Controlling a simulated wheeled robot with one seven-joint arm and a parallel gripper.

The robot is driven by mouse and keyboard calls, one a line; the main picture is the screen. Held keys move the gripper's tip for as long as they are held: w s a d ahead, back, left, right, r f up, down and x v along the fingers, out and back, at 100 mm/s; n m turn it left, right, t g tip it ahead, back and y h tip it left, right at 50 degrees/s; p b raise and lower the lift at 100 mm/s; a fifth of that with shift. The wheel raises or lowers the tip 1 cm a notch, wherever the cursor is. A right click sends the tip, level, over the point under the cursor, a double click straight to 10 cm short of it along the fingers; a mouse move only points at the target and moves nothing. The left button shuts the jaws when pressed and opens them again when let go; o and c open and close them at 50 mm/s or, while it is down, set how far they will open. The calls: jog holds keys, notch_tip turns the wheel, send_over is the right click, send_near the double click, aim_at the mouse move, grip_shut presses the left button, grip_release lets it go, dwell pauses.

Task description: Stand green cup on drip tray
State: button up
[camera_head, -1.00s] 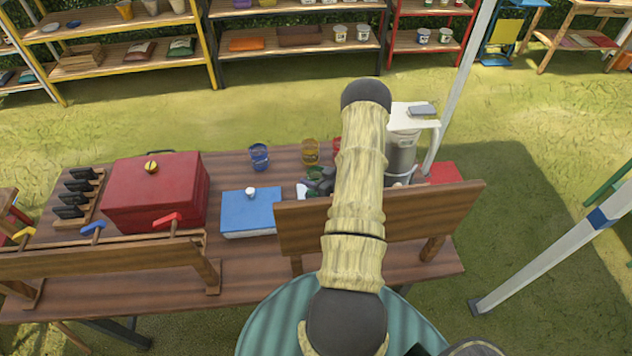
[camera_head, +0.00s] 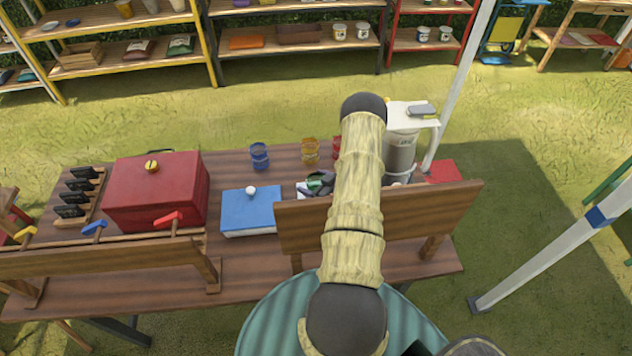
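The green cup (camera_head: 316,185) shows only as a small green patch behind the bench back, left of my arm. My gripper (camera_head: 320,181) is a small grey and dark shape at the same spot, overlapping the cup. Whether its fingers are open or closed on the cup is too small to tell. A steel drink dispenser (camera_head: 400,155) with a white top stands right of my arm. The drip tray cannot be made out clearly; my arm and the bench back hide much of the area at the dispenser's foot.
A blue cup (camera_head: 259,156), a yellow cup (camera_head: 310,151) and a partly hidden red cup (camera_head: 337,149) stand at the table's far side. A blue box (camera_head: 250,212) and a red chest (camera_head: 155,195) are at left. A wooden bench back (camera_head: 420,217) rises in front.

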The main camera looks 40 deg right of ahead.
jog(key=shift+r, duration=0.25)
jog(key=b+v, duration=0.2)
jog(key=v, duration=0.5)
jog(key=shift+s+f, duration=0.1)
jog(key=shift+s, duration=0.2)
jog(key=shift+w, duration=0.1)
